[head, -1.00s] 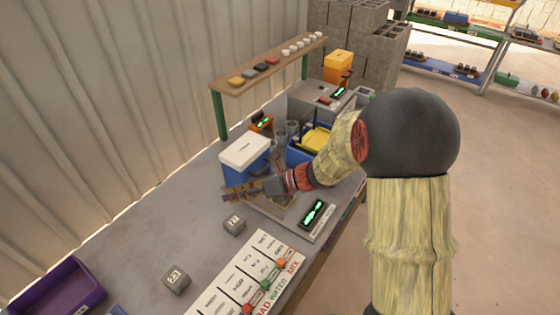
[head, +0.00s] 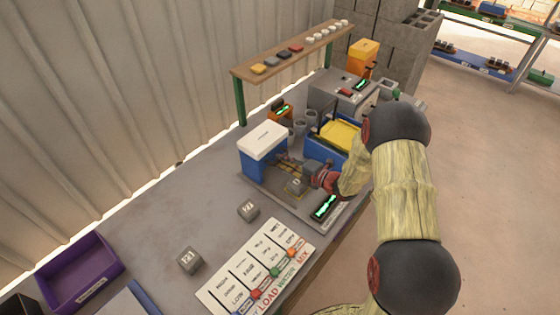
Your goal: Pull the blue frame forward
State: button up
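A blue frame (head: 318,150) with a yellow piece (head: 341,135) in its top stands on the bench, behind my gripper. A blue box with a white lid (head: 262,140) stands to its left. My gripper (head: 286,164) is low over the grey plate, pointing left, with its fingers close to the right side of the white-lidded box. Its fingers are small and partly lost against the things behind, so I cannot tell their opening or any contact. My arm hides the right part of the blue frame.
A green-lit display (head: 325,206) is at the plate's front edge, near a label board (head: 258,270). A wooden shelf (head: 285,57) overhangs the back. A purple tray (head: 75,265) is at the left.

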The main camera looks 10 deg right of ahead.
jog(key=shift+w+a+f, duration=0.1)
jog(key=shift+w+a, duration=0.25)
jog(key=shift+w, duration=0.2)
grip_shut()
dwell(0.5)
